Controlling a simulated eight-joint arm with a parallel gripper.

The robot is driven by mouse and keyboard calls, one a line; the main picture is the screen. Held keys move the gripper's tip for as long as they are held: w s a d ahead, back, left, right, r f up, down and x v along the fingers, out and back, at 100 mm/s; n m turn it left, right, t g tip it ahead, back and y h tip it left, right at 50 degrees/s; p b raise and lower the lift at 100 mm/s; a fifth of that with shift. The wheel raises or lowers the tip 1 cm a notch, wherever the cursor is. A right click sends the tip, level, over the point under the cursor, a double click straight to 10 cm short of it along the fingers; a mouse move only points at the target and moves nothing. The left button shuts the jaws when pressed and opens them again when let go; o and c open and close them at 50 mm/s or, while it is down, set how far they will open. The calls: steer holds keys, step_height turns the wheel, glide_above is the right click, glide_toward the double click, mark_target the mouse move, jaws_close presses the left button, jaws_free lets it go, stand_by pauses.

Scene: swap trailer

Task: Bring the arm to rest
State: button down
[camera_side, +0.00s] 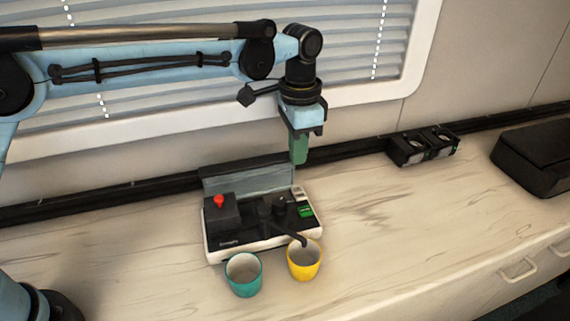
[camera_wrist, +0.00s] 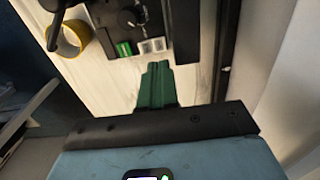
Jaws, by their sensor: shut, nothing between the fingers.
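My gripper (camera_side: 299,151) has green fingers and hangs pointing down, in the air above the back right part of the dark machine (camera_side: 232,240). Its fingers are shut with nothing between them. In the wrist view the green fingers (camera_wrist: 157,82) lie together, and the machine (camera_wrist: 125,20) shows beyond them at the top. My blue arm reaches in from the left, in front of the window blinds.
A teal cup (camera_side: 243,275) and a yellow cup (camera_side: 303,262) stand at the machine's front. A black twin-socket unit (camera_side: 423,146) and a black tray (camera_side: 535,165) are on the right of the marble counter (camera_side: 375,230). The wall and window are close behind my gripper.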

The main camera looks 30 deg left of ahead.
steer(key=a+r, duration=0.1)
steer(key=a, duration=0.1)
steer(key=s+a+r+n+t, duration=0.1)
steer(key=a+r, duration=0.1)
steer(key=s+a+r+n, duration=0.1)
steer(key=a, duration=0.1)
steer(key=shift+s+a+r+t+h, duration=0.2)
steer(key=shift+a+r+t+h, duration=0.05)
steer(key=shift+a+t+h, duration=0.1)
steer(key=s+a, duration=0.1)
steer(key=s+a+r+n+t, duration=0.1)
steer(key=a, duration=0.1)
steer(key=s+a+n, duration=0.1)
steer(key=s+a, duration=0.1)
steer(key=shift+a+r+t, duration=0.25)
steer(key=shift+r, duration=0.15)
steer(key=s+a+f+n+t, duration=0.4)
steer(key=s+a+n, duration=0.1)
steer(key=s+a, duration=0.4)
steer(key=shift+s+a+f, duration=0.3)
steer(key=shift+s+a, duration=0.05)
steer(key=shift+s, duration=1)
